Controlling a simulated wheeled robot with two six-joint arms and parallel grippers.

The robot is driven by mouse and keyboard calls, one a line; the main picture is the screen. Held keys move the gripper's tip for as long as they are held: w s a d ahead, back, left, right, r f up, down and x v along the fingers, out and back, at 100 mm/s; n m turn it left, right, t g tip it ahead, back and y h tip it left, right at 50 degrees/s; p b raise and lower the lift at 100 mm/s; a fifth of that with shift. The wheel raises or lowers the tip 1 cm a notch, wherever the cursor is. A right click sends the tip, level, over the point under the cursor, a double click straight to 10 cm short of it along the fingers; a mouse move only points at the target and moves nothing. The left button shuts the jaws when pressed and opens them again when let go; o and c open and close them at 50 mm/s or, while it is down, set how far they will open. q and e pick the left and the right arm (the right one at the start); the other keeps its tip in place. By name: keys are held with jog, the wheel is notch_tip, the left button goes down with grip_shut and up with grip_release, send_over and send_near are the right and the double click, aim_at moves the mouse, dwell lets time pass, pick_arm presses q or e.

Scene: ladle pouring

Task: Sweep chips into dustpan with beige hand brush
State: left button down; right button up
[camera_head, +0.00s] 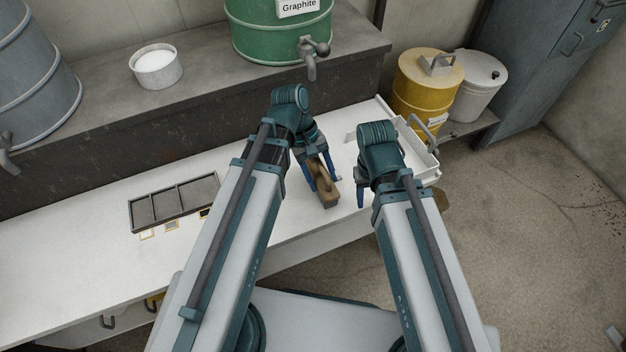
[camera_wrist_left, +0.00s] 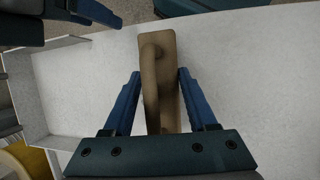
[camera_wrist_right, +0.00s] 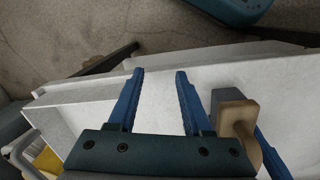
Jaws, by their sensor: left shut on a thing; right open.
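The beige hand brush (camera_head: 327,192) is over the white tabletop near its front edge, held by my left gripper (camera_head: 321,178). In the left wrist view, the brush (camera_wrist_left: 171,50) with its looped handle lies between the left fingers (camera_wrist_left: 160,74). My right gripper (camera_head: 367,195) is open and empty, to the right of the brush; its parted fingers show in the right wrist view (camera_wrist_right: 160,73), with the brush (camera_wrist_right: 237,118) beside them. A white tray-like dustpan (camera_head: 428,164) with a grey handle is at the table's right end, partly hidden by my right arm. I see no chips clearly.
A dark divided tray (camera_head: 173,201) lies on the left part of the white table (camera_head: 60,265). On the ledge behind stand a green graphite drum (camera_head: 270,30) and a white cup (camera_head: 155,67). A yellow drum (camera_head: 424,85) stands beyond the right end. The far-left tabletop is clear.

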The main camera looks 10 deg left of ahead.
pick_arm(q)
jog(key=shift+w+d, duration=2.25)
jog(key=shift+d, duration=0.3)
jog(key=shift+w+d+r, duration=0.1)
jog(key=shift+w+d, duration=0.3)
jog(key=shift+d, duration=0.2)
jog(key=shift+w+d+r, duration=0.1)
jog(key=shift+w+d, duration=0.3)
jog(key=shift+d, duration=0.15)
jog(key=shift+w+d+r+p, duration=0.15)
jog(key=shift+w+d, duration=0.25)
jog(key=shift+d, duration=0.2)
jog(key=shift+w+d+r+p, duration=0.1)
jog(key=shift+w+d+p, duration=0.1)
jog(key=shift+w+d, duration=0.25)
jog(key=shift+w+d+r+p, duration=0.15)
jog(key=shift+w+d, duration=0.15)
jog(key=shift+d, duration=0.4)
jog(key=shift+w+d, duration=0.7)
jog(key=shift+d, duration=0.35)
jog(key=shift+w+d, duration=0.7)
jog(key=shift+d, duration=0.35)
jog(key=shift+s+a+r+p, duration=0.1)
jog(key=shift+r+p, duration=0.4)
jog(key=shift+p, duration=0.05)
jog(key=shift+s+a+r+p, duration=0.1)
jog(key=shift+r+p, duration=0.4)
jog(key=shift+a+r+p, duration=0.15)
jog(key=shift+r+p, duration=2.15)
